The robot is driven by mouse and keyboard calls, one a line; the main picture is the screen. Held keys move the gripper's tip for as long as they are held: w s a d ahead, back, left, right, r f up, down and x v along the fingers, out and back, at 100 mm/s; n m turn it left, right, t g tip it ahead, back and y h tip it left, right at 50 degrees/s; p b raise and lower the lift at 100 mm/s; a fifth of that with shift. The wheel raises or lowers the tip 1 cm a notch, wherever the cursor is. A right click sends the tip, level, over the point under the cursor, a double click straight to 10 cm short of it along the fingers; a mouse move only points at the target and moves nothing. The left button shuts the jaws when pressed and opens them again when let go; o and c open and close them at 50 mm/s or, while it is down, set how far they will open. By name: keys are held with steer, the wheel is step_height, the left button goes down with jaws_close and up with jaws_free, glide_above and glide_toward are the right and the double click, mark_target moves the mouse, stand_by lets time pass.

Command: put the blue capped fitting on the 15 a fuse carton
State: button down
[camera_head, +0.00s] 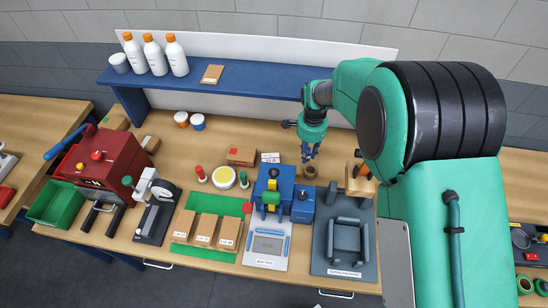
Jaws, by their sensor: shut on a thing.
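My gripper (309,155) is at the right of centre, above the back part of the bench. It is shut on a small blue thing that looks like the blue capped fitting; the fingers hide most of it. Three brown cartons, left (182,224), middle (205,230) and right (229,235), stand in a row on a green mat (195,252) at the front, left of and well away from my gripper. Each has a white label, too small here to tell which is the 15 A fuse carton. Their tops look bare.
A red-capped fitting (201,174) and a green-capped one (244,180) stand behind the cartons, beside a yellow-topped round tub (224,178). A blue press (273,192) stands between my gripper and the cartons.

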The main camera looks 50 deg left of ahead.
steer(key=w+d+r+m+b, duration=0.1)
steer(key=w+d+r+m, duration=0.15)
steer(key=w+d, duration=0.9)
steer(key=w+d+r+m+b, duration=0.1)
steer(key=w+d+r, duration=0.2)
steer(key=w+d, duration=0.9)
steer(key=s+a+r, duration=0.3)
steer(key=s+a, duration=0.8)
steer(key=s+a+r+m+p, duration=0.1)
steer(key=s+a+r, duration=0.3)
steer(key=s+a, duration=0.7)
steer(key=s+a+r+m, duration=0.1)
steer(key=s+a+r, duration=0.3)
steer(key=s+a, duration=0.7)
steer(key=shift+s+r, duration=0.25)
steer(key=shift+s, duration=0.15)
glide_above(271, 158)
step_height(271, 158, down, 14)
steer(key=shift+f+b, duration=0.1)
steer(key=shift+b, duration=0.2)
steer(key=shift+f, duration=1.9)
steer(key=shift+f, duration=0.2)
